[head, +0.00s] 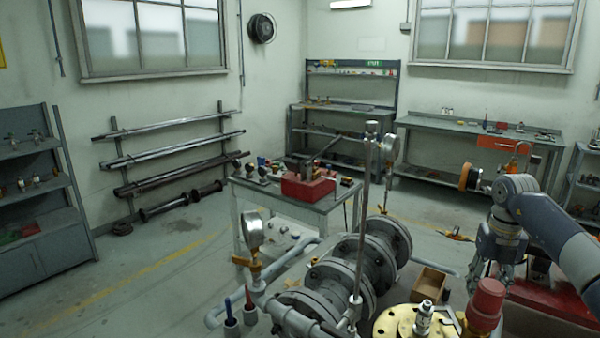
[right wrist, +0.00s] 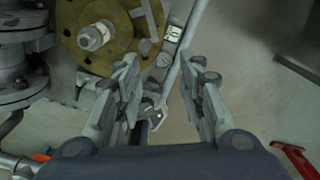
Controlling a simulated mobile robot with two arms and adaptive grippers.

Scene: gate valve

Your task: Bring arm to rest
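My right arm comes in from the right in the head view, with its gripper (head: 503,268) pointing down to the right of the flanged pipe assembly (head: 345,265). In the right wrist view my right gripper (right wrist: 163,80) has its fingers spread apart, with nothing clamped between them. A grey bar shows in the gap between the fingers, apparently beyond them; the exact distance is unclear. The yellow round flange (head: 400,322) lies near the gripper in the head view, and it also shows at the upper left in the right wrist view (right wrist: 92,15). My left gripper is out of view.
A red cylindrical part (head: 487,300) stands right of the yellow flange. An open cardboard box (head: 431,282) lies close to the gripper's left. Two pressure gauges (head: 254,232) (head: 390,147) rise from the piping. A workbench (head: 290,205) stands behind. Open floor lies at left.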

